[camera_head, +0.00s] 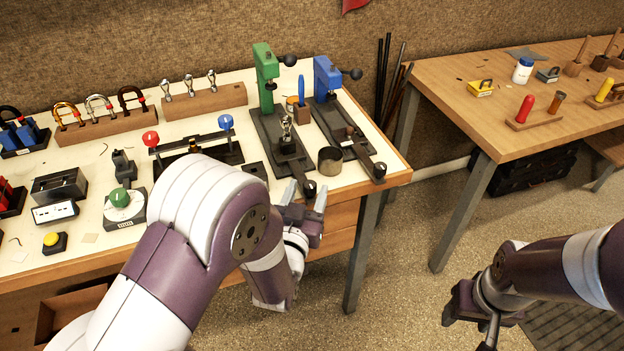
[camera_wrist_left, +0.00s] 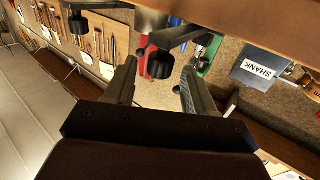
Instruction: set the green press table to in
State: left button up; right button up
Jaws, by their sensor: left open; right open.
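The green press (camera_head: 265,78) stands at the back right of the left bench. Its dark table (camera_head: 286,152) lies along the base in front of the press column, with a small metal fitting (camera_head: 287,136) on it. A dark knob (camera_head: 309,188) is at the table's front end, at the bench edge. My left gripper (camera_head: 306,194) is open, its fingers on either side of this knob without visible grip. In the left wrist view a black knob (camera_wrist_left: 160,63) shows between the open fingers. My right gripper (camera_head: 468,312) is low at the right, over the floor, empty.
The blue press (camera_head: 328,80) stands just right, its own dark knob (camera_head: 379,171) close to my left gripper. A metal cup (camera_head: 330,160) stands between the two presses' tables. A rack with red and blue knobs (camera_head: 190,146) is left.

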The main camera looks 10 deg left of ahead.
aim_at(312, 181)
pick_arm(q)
jog(key=shift+w, duration=2.25)
grip_shut()
jog(key=shift+w+a+b, duration=0.3)
jog(key=shift+w+a, duration=0.3)
jog(key=shift+w, duration=0.3)
jog(key=shift+w+a+b, duration=0.3)
jog(key=shift+w+a, duration=0.3)
jog(key=shift+w, duration=0.25)
jog(key=shift+s+d, duration=0.1)
grip_release()
jog(key=s, duration=1.2)
jog(key=shift+s, duration=0.35)
